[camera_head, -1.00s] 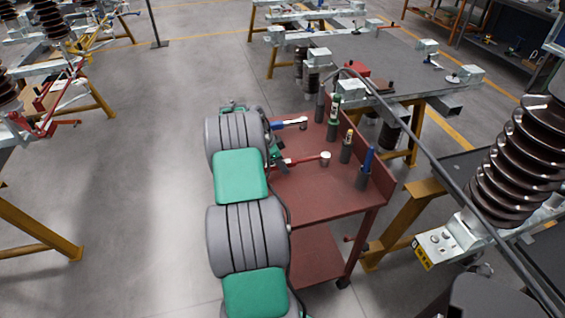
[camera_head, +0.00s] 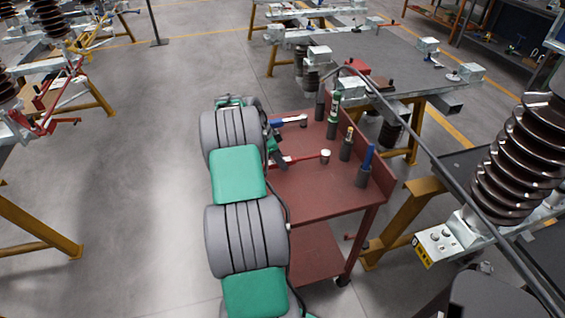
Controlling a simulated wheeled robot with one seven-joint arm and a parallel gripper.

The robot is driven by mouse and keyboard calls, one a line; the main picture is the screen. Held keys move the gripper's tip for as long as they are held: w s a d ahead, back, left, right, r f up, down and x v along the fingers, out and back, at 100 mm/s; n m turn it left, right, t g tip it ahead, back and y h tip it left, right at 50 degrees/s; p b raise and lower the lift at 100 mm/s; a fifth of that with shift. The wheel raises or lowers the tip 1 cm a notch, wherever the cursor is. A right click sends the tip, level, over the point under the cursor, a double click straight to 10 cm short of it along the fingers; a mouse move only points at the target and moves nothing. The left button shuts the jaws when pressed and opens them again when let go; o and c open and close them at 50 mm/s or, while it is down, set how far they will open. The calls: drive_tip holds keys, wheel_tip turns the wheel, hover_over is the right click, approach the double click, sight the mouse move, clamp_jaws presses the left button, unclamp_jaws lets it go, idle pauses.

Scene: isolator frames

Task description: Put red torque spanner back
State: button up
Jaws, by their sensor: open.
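The red torque spanner (camera_head: 302,158) lies on the top of the red cart (camera_head: 318,196), its pale round head to the right. Its left end is hidden behind my arm. My gripper (camera_head: 275,150) is partly hidden by my own arm at the cart's left edge. It is open, close to the spanner's left end; whether it touches the spanner cannot be told. A blue-handled spanner (camera_head: 287,122) lies further back on the cart. Dark upright holders stand along the right side, with a green tool (camera_head: 334,107), a yellow one (camera_head: 349,134) and a blue one (camera_head: 368,157).
A dark holder at the back (camera_head: 320,104) shows no tool. A grey workbench (camera_head: 385,55) stands behind the cart. A large brown insulator (camera_head: 510,165) and a bar stand at the right.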

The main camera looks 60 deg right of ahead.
drive_tip(key=v, duration=1)
drive_tip(key=w+a+r+n+t, duration=0.1)
drive_tip(key=w+a+r+n, duration=0.25)
drive_tip(key=a, duration=0.45)
drive_tip(key=w+a+r+n+t, duration=0.25)
drive_tip(key=a+n, duration=0.25)
drive_tip(key=a, duration=0.4)
drive_tip(key=w+a+r+n+t, duration=0.1)
drive_tip(key=w+a+r+n, duration=0.3)
drive_tip(key=a, duration=0.4)
drive_tip(key=s+a+f+n+y, duration=0.1)
drive_tip(key=s+a+n, duration=0.2)
drive_tip(key=a+n, duration=0.2)
drive_tip(key=s+a+f+n+t+y, duration=0.1)
drive_tip(key=s+a+n, duration=0.3)
drive_tip(key=a, duration=0.8)
drive_tip(key=s+a+f+n+t+y, duration=0.1)
drive_tip(key=s+a+f+n, duration=0.1)
drive_tip(key=a+n, duration=0.3)
drive_tip(key=s+a, duration=0.1)
drive_tip(key=a, duration=0.2)
drive_tip(key=shift+s+a+n, duration=0.15)
drive_tip(key=shift+s+n, duration=0.15)
drive_tip(key=shift+n, duration=0.05)
